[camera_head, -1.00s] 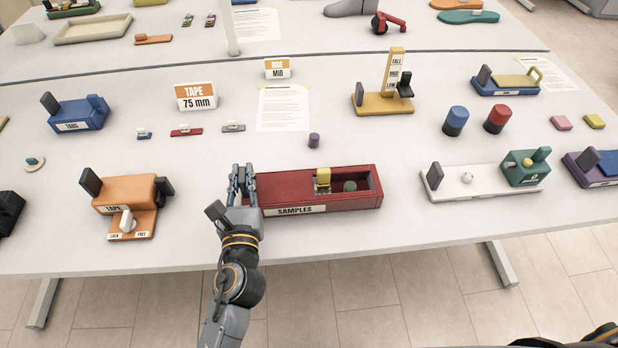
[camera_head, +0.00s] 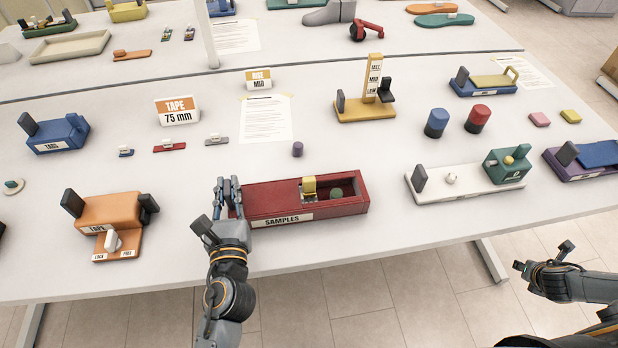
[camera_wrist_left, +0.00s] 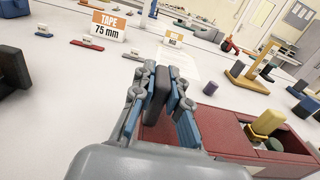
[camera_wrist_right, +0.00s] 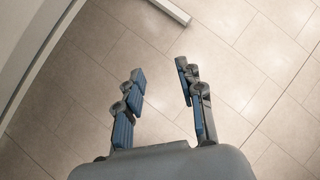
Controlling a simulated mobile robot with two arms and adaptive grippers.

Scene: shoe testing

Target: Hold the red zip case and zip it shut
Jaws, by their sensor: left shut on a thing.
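The red zip case (camera_head: 290,205), labelled SAMPLES, lies along the table near its front edge. Its right part is open and shows a round green thing (camera_head: 336,193) inside. A yellow zip pull (camera_head: 309,186) stands at the left end of the opening. My left gripper (camera_head: 227,191) is at the case's left end. In the left wrist view it is shut on a dark upright tab (camera_wrist_left: 158,92) at that end. My right gripper (camera_wrist_right: 161,100) is open and empty, past the table's front edge and over the floor.
An orange tape block (camera_head: 109,214) stands left of the case. A white board with a green block (camera_head: 505,165) stands to its right. A small purple cylinder (camera_head: 298,149) stands behind it. Blue (camera_head: 437,122) and red (camera_head: 478,118) cylinders stand farther back. The table in front of the case is clear.

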